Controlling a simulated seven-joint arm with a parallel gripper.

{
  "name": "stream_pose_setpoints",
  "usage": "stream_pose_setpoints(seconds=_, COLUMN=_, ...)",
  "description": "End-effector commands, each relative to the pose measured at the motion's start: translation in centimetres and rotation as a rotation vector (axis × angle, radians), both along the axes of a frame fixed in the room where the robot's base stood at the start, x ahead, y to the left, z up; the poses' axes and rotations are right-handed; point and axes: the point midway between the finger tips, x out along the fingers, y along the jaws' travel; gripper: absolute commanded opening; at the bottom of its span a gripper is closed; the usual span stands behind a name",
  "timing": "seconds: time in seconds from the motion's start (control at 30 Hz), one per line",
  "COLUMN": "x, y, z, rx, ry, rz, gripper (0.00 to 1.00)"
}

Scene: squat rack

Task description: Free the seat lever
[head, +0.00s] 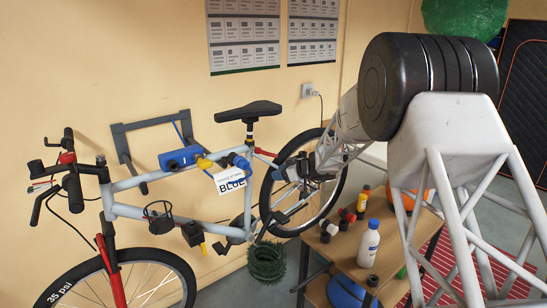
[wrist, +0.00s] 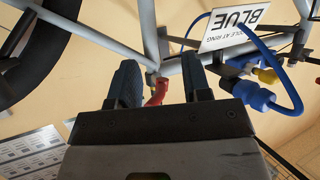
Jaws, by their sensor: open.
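The red seat lever (head: 265,153) sticks out to the right from the frame just below the saddle (head: 248,111). In the wrist view the red lever (wrist: 157,91) shows between my two dark fingers, with clear space on both sides. My gripper (head: 288,172) is open and empty, to the right of the lever and a little lower in the head view. In the wrist view my gripper (wrist: 160,80) has its fingers pointing at the bike frame (wrist: 152,35). I cannot tell how deep the lever sits between them.
A blue connector (head: 240,162) and cable hang close left of the lever, above a white card marked BLUE (head: 231,181). A yellow plug (head: 204,163) is farther left. The rear wheel (head: 333,196) is behind my gripper. A wooden cart (head: 392,248) with bottles stands below right.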

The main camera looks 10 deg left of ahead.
Motion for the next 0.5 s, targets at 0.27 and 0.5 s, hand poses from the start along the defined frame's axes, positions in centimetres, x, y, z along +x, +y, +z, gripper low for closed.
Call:
stream_pose_setpoints(seconds=0.27, x=1.0, y=-2.7, z=3.4, rx=0.276, ry=-0.061, rz=0.077, gripper=0.44)
stream_pose_setpoints(seconds=0.5, x=1.3, y=-4.2, z=5.0, rx=0.391, ry=-0.104, rz=0.105, gripper=0.44)
